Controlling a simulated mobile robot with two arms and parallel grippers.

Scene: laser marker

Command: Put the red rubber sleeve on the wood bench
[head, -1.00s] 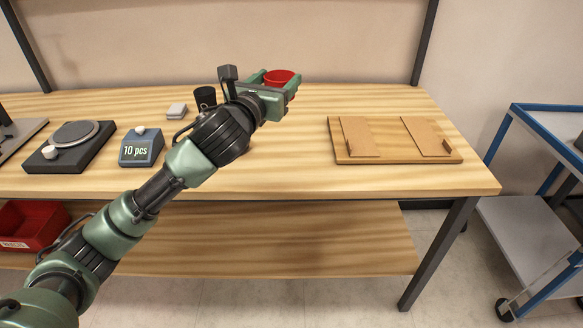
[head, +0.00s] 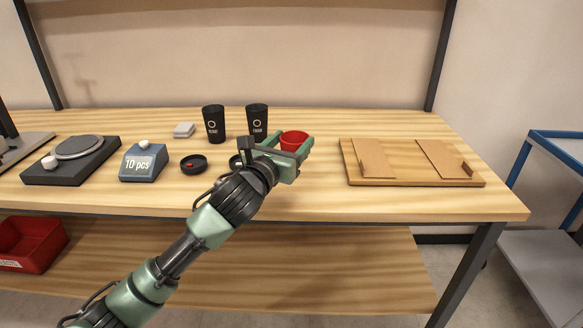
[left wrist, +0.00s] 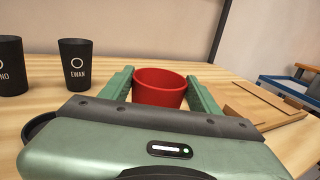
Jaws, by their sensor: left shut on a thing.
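The red rubber sleeve (head: 294,140) is a short, open, cup-shaped ring. My left gripper (head: 296,150) is shut on it, with a green finger on either side. In the left wrist view the sleeve (left wrist: 160,86) sits upright between the two fingers (left wrist: 160,92). The wood bench (head: 310,200) lies under the gripper; I cannot tell whether the sleeve touches the bench top. My right gripper is not in view.
Two black cups (head: 214,124) (head: 257,120) stand behind the gripper. A black lid (head: 194,164) lies left of it, near a blue counter box (head: 144,163). A wooden jig board (head: 410,181) lies to the right. Bare bench shows at the front.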

